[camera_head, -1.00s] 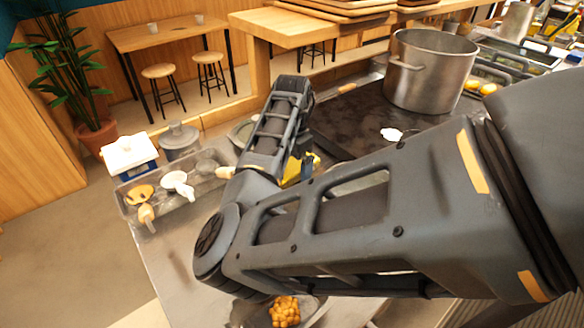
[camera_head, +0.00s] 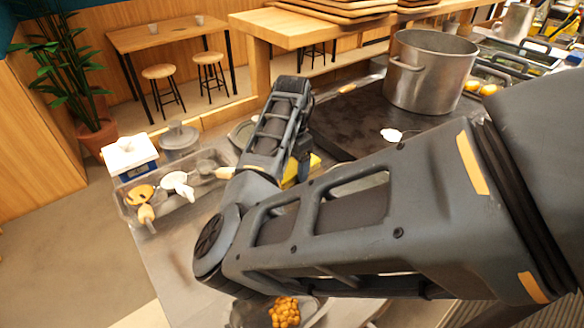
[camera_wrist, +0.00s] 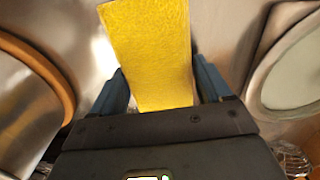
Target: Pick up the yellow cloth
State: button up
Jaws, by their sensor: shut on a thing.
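The yellow cloth (camera_wrist: 152,50) fills the upper middle of the wrist view as a flat, textured strip. My gripper (camera_wrist: 162,92) shows there with one blue finger on each side of the cloth, shut on it. The lower end of the cloth is between the fingers. In the head view only a small piece of the yellow cloth (camera_head: 314,161) shows behind my arm. My gripper is mostly hidden by my arm in that view.
A large steel pot (camera_head: 428,72) stands on the dark griddle (camera_head: 350,115), with a white item (camera_head: 391,135) in front. A tray (camera_head: 200,193) of ladles is at the left, near a grey lidded pot (camera_head: 179,140). A pan of orange beans (camera_head: 285,312) is at the front.

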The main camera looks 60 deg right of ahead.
aim_at(292, 165)
jog(key=shift+r, duration=0.1)
jog(key=shift+r, duration=0.55)
notch_tip(292, 165, up, 3)
jog(key=shift+f+b, duration=0.1)
jog(key=shift+b, duration=0.35)
jog(key=s+d+r, duration=0.6)
jog(key=s+r, duration=0.1)
jog(key=s, duration=0.3)
jog(key=o, duration=0.6)
jog(key=c, duration=0.8)
jog(key=shift+o, duration=0.2)
